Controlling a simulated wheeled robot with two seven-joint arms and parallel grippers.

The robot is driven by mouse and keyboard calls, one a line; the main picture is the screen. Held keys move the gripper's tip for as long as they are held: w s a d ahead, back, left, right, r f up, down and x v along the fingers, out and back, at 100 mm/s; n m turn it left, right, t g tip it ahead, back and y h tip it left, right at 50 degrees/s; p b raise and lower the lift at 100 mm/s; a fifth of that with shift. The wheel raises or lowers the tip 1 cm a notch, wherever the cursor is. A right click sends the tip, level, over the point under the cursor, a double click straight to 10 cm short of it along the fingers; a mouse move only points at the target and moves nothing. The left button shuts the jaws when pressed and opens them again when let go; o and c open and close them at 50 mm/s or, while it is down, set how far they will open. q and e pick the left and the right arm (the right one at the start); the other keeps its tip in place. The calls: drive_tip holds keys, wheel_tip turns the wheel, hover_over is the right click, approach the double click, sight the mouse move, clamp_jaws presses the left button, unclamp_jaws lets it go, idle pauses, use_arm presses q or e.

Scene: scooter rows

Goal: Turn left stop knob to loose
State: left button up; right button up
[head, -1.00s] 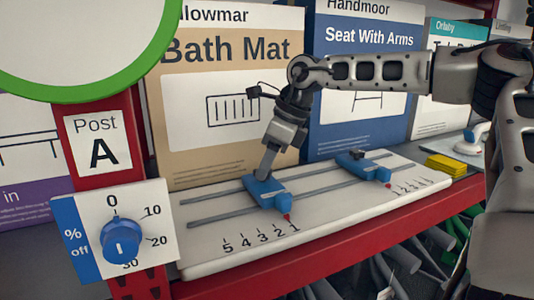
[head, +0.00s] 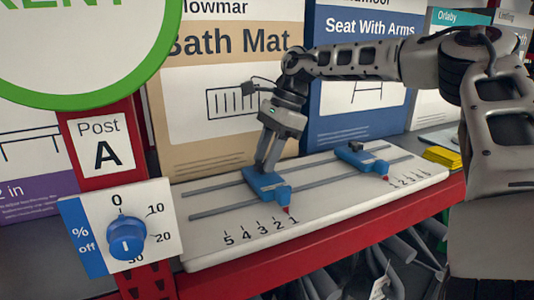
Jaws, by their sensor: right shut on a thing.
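The left stop (head: 267,184) is a blue slider on two grey rails of a white board (head: 330,208). Its red pointer is near the 1 of the left scale. My right gripper (head: 266,166) reaches down from above and is shut on the left stop's knob, which its fingers hide. The right stop (head: 364,162), also blue, sits farther right on the rails with a black knob on top in plain view. My left gripper is not in view.
A blue dial (head: 126,236) on a white "% off" plate stands at the front left, beside the red post (head: 92,150). Boxes, including Bath Mat (head: 220,100), stand close behind the board. A yellow block (head: 442,156) lies past the board's right end.

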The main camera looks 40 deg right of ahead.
idle(0.4)
drive_tip(key=o, duration=1)
drive_tip(key=v, duration=1.6)
drive_tip(key=shift+a, duration=0.1)
